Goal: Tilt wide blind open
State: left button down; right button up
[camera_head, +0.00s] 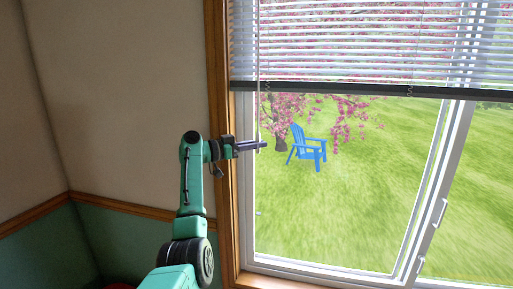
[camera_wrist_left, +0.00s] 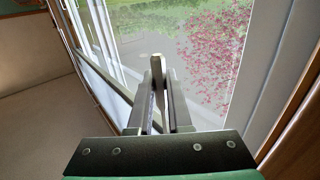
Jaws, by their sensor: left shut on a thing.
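The wide blind (camera_head: 370,48) hangs across the top of the window in the head view, with a dark bottom rail. Its pale slats have gaps through which pink blossom shows. A thin pale wand (camera_head: 258,115) hangs down near the blind's left end. My left gripper (camera_head: 263,146) reaches in from the left to the lower part of this wand. In the left wrist view, my left gripper (camera_wrist_left: 160,85) is shut on the slim wand (camera_wrist_left: 157,66), whose pale end shows between the fingertips. My right gripper is not in view.
The wooden window frame (camera_head: 219,120) stands close beside my left wrist. The window glass (camera_head: 340,210) lies behind the gripper, with grass, a tree and a blue chair outside. A window handle (camera_head: 440,213) is at the right. The beige wall (camera_head: 120,90) at left is bare.

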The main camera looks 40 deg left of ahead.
pick_arm(q)
jog(key=shift+m+g+h+p, duration=0.55)
jog(key=shift+m+h, duration=0.25)
jog(key=shift+h, duration=0.4)
jog(key=shift+f, duration=0.1)
jog(key=shift+w+d+f, duration=0.1)
jog(key=c, duration=1)
grip_release()
jog(key=shift+o, duration=0.8)
jog(key=shift+w, duration=0.1)
jog(key=shift+w+d, duration=0.1)
jog(key=shift+w, duration=0.05)
jog(key=b+v, duration=0.5)
jog(key=v, duration=0.9)
jog(key=shift+a, duration=0.3)
